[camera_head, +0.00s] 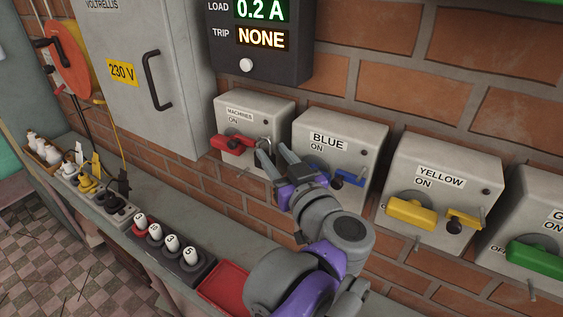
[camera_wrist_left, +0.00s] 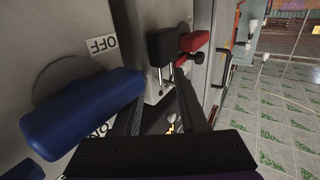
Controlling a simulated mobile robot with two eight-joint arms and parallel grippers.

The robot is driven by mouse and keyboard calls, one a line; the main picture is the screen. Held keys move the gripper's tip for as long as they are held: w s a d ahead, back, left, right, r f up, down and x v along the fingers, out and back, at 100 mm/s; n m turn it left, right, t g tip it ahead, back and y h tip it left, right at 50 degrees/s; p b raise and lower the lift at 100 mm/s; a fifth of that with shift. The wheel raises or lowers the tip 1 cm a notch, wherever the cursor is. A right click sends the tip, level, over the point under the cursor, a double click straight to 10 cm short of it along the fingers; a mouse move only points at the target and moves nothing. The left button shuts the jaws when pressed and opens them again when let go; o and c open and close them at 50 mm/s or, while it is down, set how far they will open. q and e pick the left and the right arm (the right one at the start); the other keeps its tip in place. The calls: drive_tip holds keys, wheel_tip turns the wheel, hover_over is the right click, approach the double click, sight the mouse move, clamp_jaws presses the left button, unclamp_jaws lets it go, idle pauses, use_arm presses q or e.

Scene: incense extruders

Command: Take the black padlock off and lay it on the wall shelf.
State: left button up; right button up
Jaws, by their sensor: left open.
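The black padlock (camera_wrist_left: 166,46) shows in the left wrist view as a dark block with two bright shackle legs, next to the red handle (camera_wrist_left: 194,41). In the head view a bit of grey shackle (camera_head: 266,142) shows at the right side of the MACHINES box (camera_head: 252,108); the padlock body is largely hidden by my fingers. My left gripper (camera_head: 270,151) is open, its fingertips close to the padlock; I cannot tell whether they touch it. The grey wall shelf (camera_head: 178,203) runs along the brick wall below the boxes. My right gripper is not in view.
The BLUE box (camera_head: 340,138) with its blue handle (camera_wrist_left: 82,115) is close beside my gripper. YELLOW (camera_head: 443,180) and green switch boxes continue right. On the shelf stand a holder with white-topped pegs (camera_head: 172,243), a red tray (camera_head: 226,285) and small bottles. Bare shelf lies along the wall.

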use_arm(q)
drive_tip(key=shift+c, duration=0.2)
clamp_jaws()
drive_tip(key=shift+r, duration=0.25)
idle(1.5)
drive_tip(key=s+a+p, duration=0.1)
drive_tip(key=s+a, duration=0.2)
drive_tip(key=s, duration=0.2)
drive_tip(key=shift+a+r, duration=0.2)
drive_tip(key=shift+a, duration=0.1)
idle(0.8)
drive_tip(key=shift+w, duration=0.1)
